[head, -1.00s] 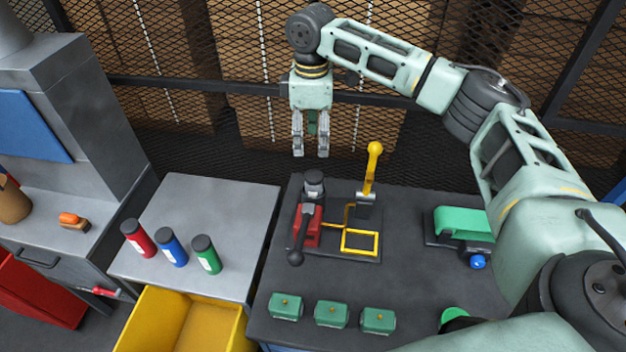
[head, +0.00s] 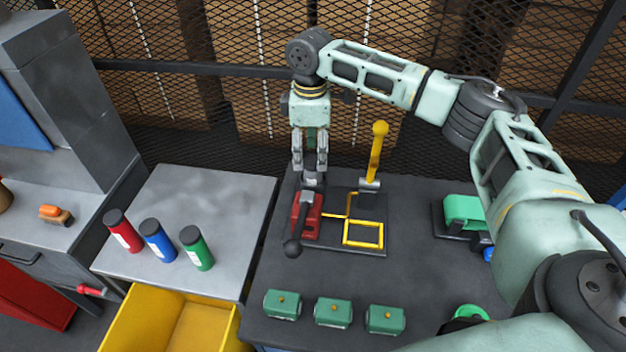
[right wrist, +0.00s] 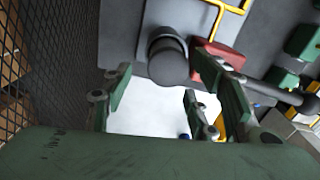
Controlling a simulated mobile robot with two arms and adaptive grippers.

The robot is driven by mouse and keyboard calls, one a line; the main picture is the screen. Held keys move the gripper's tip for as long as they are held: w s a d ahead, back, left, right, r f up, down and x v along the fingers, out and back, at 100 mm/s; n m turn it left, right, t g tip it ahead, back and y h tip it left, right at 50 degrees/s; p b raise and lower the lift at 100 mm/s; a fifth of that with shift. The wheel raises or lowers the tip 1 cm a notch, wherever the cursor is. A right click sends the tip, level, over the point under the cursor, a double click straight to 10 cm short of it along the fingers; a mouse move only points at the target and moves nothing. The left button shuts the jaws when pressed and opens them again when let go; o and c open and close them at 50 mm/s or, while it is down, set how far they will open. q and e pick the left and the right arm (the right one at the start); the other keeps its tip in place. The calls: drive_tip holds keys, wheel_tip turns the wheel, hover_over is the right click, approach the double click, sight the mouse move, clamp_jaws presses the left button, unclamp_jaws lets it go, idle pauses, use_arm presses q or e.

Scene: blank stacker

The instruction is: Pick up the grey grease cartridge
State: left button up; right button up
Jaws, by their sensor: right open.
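The grey grease cartridge (head: 314,181) stands on the black plate at the back of the dark bench, beside a red lever device. My left gripper is not in view.
The red device (head: 306,215) with its black-knobbed lever and a yellow lever (head: 376,155) stand close by. Red (head: 123,233), blue (head: 158,241) and green (head: 197,248) cartridges stand on the grey table. Several green blocks (head: 333,312) line the bench front. A mesh fence rises behind.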

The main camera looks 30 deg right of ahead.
sight(313, 159)
drive_tip(key=f, duration=0.1)
drive_tip(key=f+p, duration=0.1)
drive_tip(key=f, duration=0.2)
drive_tip(key=shift+s+d+f+p, duration=0.15)
drive_tip(key=shift+s+f+p, duration=0.1)
drive_tip(key=shift+s+p, duration=0.15)
drive_tip(key=shift+w+f, duration=0.1)
drive_tip(key=shift+f, duration=0.1)
drive_tip(key=c, duration=1.3)
